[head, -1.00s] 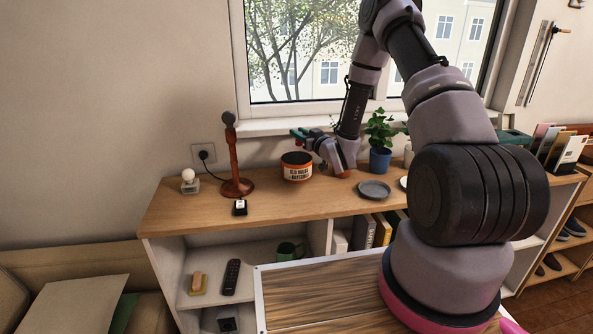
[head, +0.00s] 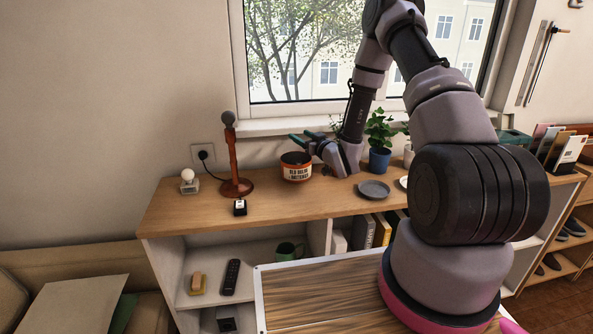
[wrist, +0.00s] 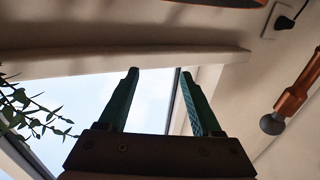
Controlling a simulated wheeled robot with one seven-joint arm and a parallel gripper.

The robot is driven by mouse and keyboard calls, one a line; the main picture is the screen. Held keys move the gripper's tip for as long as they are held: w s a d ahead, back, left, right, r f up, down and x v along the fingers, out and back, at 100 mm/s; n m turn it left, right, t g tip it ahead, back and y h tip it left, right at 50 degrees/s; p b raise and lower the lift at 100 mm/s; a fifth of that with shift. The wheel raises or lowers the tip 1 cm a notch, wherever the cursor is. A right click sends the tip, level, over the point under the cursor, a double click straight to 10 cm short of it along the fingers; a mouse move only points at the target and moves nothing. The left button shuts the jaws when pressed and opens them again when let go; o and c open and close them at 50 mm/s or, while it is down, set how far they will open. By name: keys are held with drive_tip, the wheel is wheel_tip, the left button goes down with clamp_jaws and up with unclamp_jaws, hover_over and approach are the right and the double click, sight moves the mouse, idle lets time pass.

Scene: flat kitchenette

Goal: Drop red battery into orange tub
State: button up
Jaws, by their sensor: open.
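The orange tub (head: 297,175) stands on the wooden shelf top below the window. It has a dark rim and a pale label that appears to mention old bulbs and batteries. My gripper (head: 301,137) is just above and behind the tub's rim in the head view. In the wrist view its green fingers (wrist: 159,75) are spread apart with nothing between them, and the window lies beyond. I cannot see a red battery in either view, and the inside of the tub is hidden from this angle.
A red-brown stand (head: 233,165) with a dark ball top is left of the tub, near a bulb (head: 187,176). A small black-and-white item (head: 240,207) lies in front. A grey plate (head: 374,190) and potted plant (head: 380,140) are right. The shelf's front middle is clear.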

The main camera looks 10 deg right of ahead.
drive_tip(key=v, duration=0.9)
drive_tip(key=shift+s, duration=0.2)
drive_tip(key=s+d+r+m+g+h, duration=0.1)
drive_tip(key=d+r+m+g+h, duration=0.15)
drive_tip(key=r, duration=0.75)
drive_tip(key=s+d+r+m+g+h, duration=0.15)
drive_tip(key=d+r+h, duration=0.25)
drive_tip(key=r, duration=0.6)
drive_tip(key=s+a+r+m+g, duration=0.1)
drive_tip(key=s+r+g, duration=0.1)
drive_tip(key=s, duration=0.7)
drive_tip(key=s+a+r+m+g+y, duration=0.1)
drive_tip(key=s+a+r+m, duration=0.1)
drive_tip(key=s+r, duration=0.3)
drive_tip(key=s+a+r+m+g+y, duration=0.1)
drive_tip(key=s+r+g, duration=0.1)
drive_tip(key=s, duration=1.1)
drive_tip(key=shift+s+a+r+m+g, duration=0.3)
drive_tip(key=shift+s+a+r, duration=0.1)
drive_tip(key=shift+r, duration=0.5)
drive_tip(key=shift+w, duration=0.1)
